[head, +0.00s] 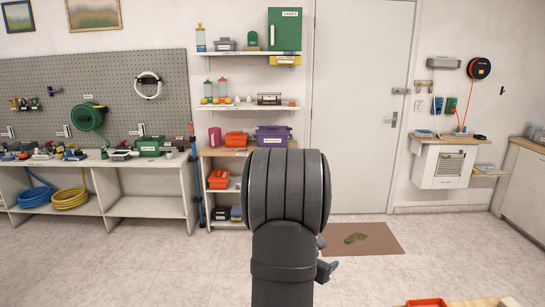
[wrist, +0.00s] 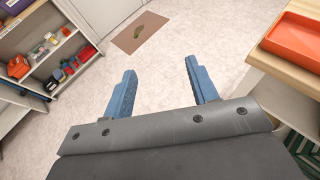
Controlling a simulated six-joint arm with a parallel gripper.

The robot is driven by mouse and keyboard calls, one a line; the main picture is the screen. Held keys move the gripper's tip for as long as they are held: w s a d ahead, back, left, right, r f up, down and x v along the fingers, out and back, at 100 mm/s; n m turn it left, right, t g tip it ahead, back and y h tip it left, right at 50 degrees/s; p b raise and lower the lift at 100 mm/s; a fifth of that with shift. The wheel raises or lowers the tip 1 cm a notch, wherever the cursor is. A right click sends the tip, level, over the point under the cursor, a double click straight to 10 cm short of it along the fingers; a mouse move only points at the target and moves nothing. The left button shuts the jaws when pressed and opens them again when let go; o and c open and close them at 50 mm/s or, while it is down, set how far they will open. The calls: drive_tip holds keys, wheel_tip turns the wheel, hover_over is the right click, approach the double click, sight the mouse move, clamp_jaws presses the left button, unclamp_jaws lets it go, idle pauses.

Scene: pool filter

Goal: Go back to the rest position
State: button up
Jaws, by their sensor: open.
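My gripper (wrist: 163,90) is open and empty in the wrist view, its two blue fingers spread apart over the bare tiled floor. In the head view my dark arm stands in the middle of the picture. No object is between the fingers.
A brown doormat (head: 362,239) lies before the white door (head: 362,110). A shelf unit (head: 222,162) with boxes stands left of the door. An orange tray (wrist: 295,40) sits on a wooden top at the right in the wrist view.

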drive_tip(key=w+a+n+t+y, duration=0.1)
drive_tip(key=a+n+y, duration=0.3)
drive_tip(key=a, duration=1.1)
drive_tip(key=shift+w+r+t+y, duration=0.15)
drive_tip(key=shift+r+t+y, duration=0.15)
drive_tip(key=shift+t, duration=0.3)
drive_tip(key=shift+o, duration=0.5)
drive_tip(key=shift+f, duration=0.1)
